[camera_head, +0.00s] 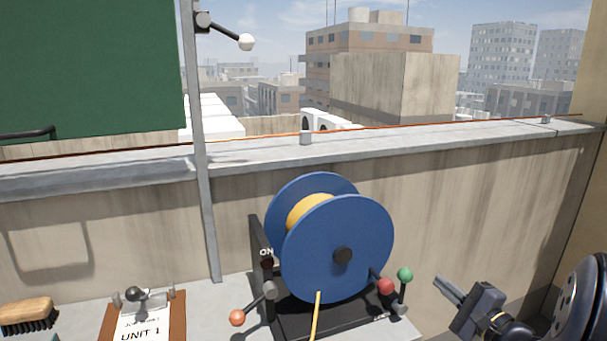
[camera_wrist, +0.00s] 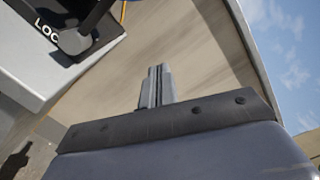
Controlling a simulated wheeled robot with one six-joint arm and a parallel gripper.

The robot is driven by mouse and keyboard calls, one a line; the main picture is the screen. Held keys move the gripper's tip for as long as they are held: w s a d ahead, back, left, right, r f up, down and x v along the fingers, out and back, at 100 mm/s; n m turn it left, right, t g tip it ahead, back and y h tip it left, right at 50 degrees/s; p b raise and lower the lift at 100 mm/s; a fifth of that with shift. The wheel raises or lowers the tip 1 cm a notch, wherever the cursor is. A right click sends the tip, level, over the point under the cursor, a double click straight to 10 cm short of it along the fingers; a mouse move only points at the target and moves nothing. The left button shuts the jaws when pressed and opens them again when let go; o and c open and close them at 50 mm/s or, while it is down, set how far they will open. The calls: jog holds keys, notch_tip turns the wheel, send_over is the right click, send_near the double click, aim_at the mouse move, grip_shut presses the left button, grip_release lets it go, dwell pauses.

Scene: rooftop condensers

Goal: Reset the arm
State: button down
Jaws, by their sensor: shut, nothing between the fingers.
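My gripper (camera_head: 448,290) is at the lower right of the head view, to the right of the blue cable reel and its levers. Its fingers are together with nothing between them, pointing up and left. In the wrist view the shut fingers (camera_wrist: 157,85) stand up in the middle, in front of the concrete parapet wall. The gripper appears apart from the green-knobbed lever (camera_head: 404,275); the gap in depth is hard to judge. Most of my arm is outside the head view.
The blue reel (camera_head: 350,235) with yellow cable stands on a black frame. Levers with a red knob (camera_head: 386,286) and an orange knob (camera_head: 237,317) flank it. A clipboard (camera_head: 177,322) and brush (camera_head: 27,314) lie left. The parapet wall (camera_head: 450,200) runs behind; a grey post (camera_head: 203,150) rises left.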

jog(key=shift+w+d+f+m+p, duration=0.1)
jog(key=shift+d+f+m+p, duration=0.1)
jog(key=shift+f+m+p, duration=0.35)
jog(key=shift+w+d+f+m+p, duration=0.1)
jog(key=shift+d+f+m+p, duration=0.2)
jog(key=shift+m+p, duration=0.4)
jog(key=shift+a, duration=0.1)
